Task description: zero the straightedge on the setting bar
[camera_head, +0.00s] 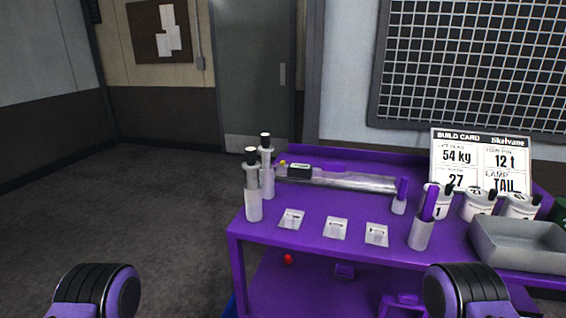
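A long grey metal bar (350,181) lies along the back of the purple cart top, running left to right. A small black box with a pale top (299,170) sits at its left end, with a purple piece (328,167) just right of it. I cannot tell clearly which part is the straightedge and which the setting bar. A small yellow spot (282,163) shows at the left end. Only rounded black and purple parts of my two arms show at the bottom corners. Neither gripper's fingers are in view, and nothing of mine touches the bar.
The purple cart (300,234) carries two tall grey cylinders with black tops (253,190), three small pale plates (336,228), white cups (477,204), a cup with a purple handle (421,234), a grey tray (520,240) and a build card (480,160). Floor at left is clear.

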